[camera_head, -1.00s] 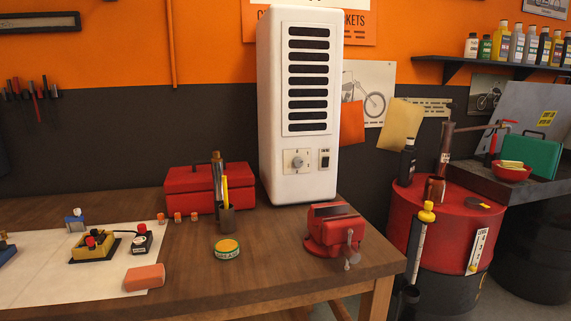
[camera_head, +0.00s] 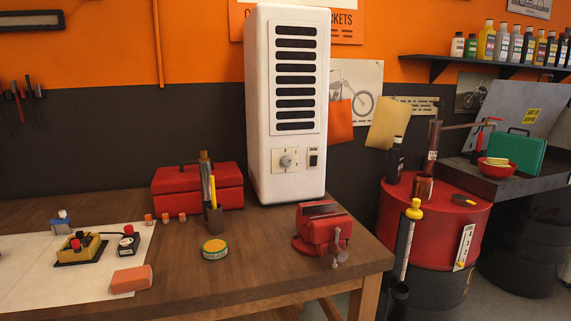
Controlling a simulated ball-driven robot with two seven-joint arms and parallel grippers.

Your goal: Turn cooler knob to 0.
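The cooler (camera_head: 287,105) is a tall white box with dark horizontal vents, standing upright at the back right of the wooden workbench. Its knob (camera_head: 286,160) is a small round grey dial on a square plate low on the front. The knob's setting is too small to read. A dark switch (camera_head: 314,158) sits just right of the knob. Neither of my grippers is in view.
A red toolbox (camera_head: 198,188) and a pen cup (camera_head: 213,218) stand left of the cooler. A red vise (camera_head: 322,230) sits in front of it at the right, and a round tin (camera_head: 215,249) lies on the bench (camera_head: 255,262). A red drum (camera_head: 440,225) stands to the right.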

